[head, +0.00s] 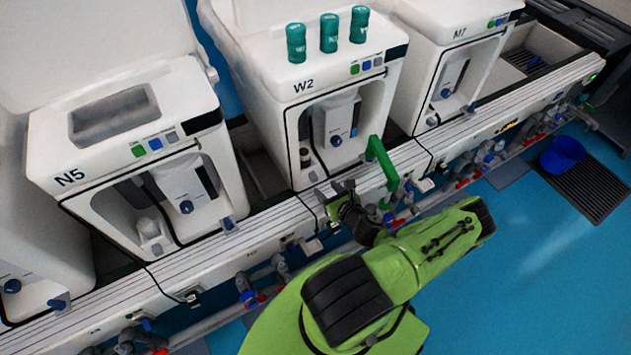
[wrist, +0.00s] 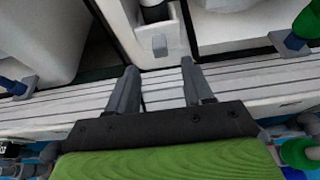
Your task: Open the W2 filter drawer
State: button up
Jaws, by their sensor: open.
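The W2 machine (head: 296,77) is a white unit with an open front bay, in the middle of the head view. In the wrist view a narrow white drawer front (wrist: 175,48) with a small grey tab (wrist: 160,45), likely the filter drawer, sits at the bay's lower edge. It looks closed. My gripper (head: 343,186) is in front of W2's lower front. In the wrist view my gripper (wrist: 158,66) is open and empty, its fingertips just short of the tab, which lies between them in the picture.
A green pipe handle (head: 382,162) stands close right of my gripper, also at the wrist view's right edge (wrist: 306,22). A grey ledge (head: 270,222) runs below the machines. The N5 machine (head: 70,178) is left, the M7 machine (head: 460,32) right. Green canisters (head: 328,34) stand atop W2.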

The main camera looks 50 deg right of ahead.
aim_at(316, 179)
jog(key=b+x, duration=0.1)
jog(key=x, duration=0.6)
jog(key=shift+w+f, duration=0.1)
jog(key=shift+w, duration=0.1)
grip_shut()
jog(key=shift+d, duration=0.1)
